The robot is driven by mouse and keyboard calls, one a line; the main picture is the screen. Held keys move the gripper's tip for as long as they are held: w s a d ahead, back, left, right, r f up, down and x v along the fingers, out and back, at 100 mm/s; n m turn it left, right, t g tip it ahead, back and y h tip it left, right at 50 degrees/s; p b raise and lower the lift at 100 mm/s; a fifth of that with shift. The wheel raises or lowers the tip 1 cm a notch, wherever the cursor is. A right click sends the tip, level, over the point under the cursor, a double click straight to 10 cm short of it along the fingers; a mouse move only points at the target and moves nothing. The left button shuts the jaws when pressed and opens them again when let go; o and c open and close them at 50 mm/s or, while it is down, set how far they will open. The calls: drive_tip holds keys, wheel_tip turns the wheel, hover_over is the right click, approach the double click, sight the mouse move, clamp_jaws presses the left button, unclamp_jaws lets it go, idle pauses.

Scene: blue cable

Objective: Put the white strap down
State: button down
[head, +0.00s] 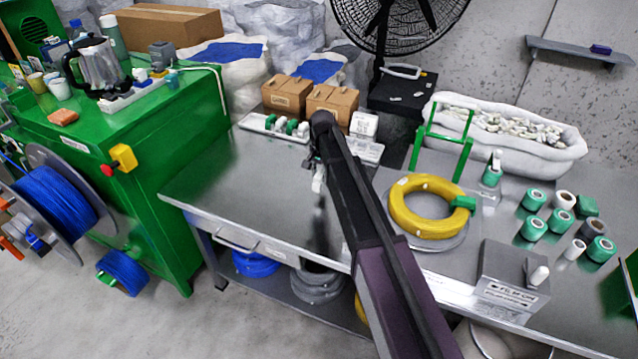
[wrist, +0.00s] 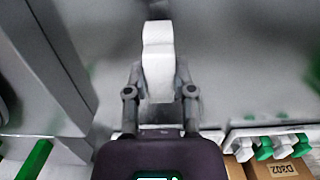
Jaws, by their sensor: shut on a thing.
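The white strap (wrist: 157,65) is between the fingers of my gripper (wrist: 160,85) in the wrist view. It stretches out past the fingertips over the grey metal surface. In the head view my gripper (head: 315,172) is above the metal table (head: 260,190), left of the table's middle. The strap shows there as a small white piece (head: 318,180) hanging below the gripper. My arm hides part of the table. I cannot tell how high the strap is above the tabletop.
A tray (head: 272,127) with green and white pieces and cardboard boxes (head: 331,101) stand behind the gripper. A yellow cable coil (head: 428,207), several green rolls (head: 535,228) and a grey box (head: 511,276) are on the right. The table's left part is clear.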

sight(321, 172)
drive_tip(key=shift+f, duration=0.15)
drive_tip(key=shift+f+b, duration=1.6)
drive_tip(key=shift+b, duration=0.2)
drive_tip(key=shift+f, duration=0.15)
drive_tip(key=shift+c, duration=2.3)
unclamp_jaws()
drive_tip(key=shift+r, duration=0.2)
drive_tip(key=r+p, duration=0.8)
drive_tip(key=w+r+p, duration=0.1)
drive_tip(key=r+p, duration=0.3)
drive_tip(key=shift+d, duration=0.15)
drive_tip(key=shift+s, duration=0.15)
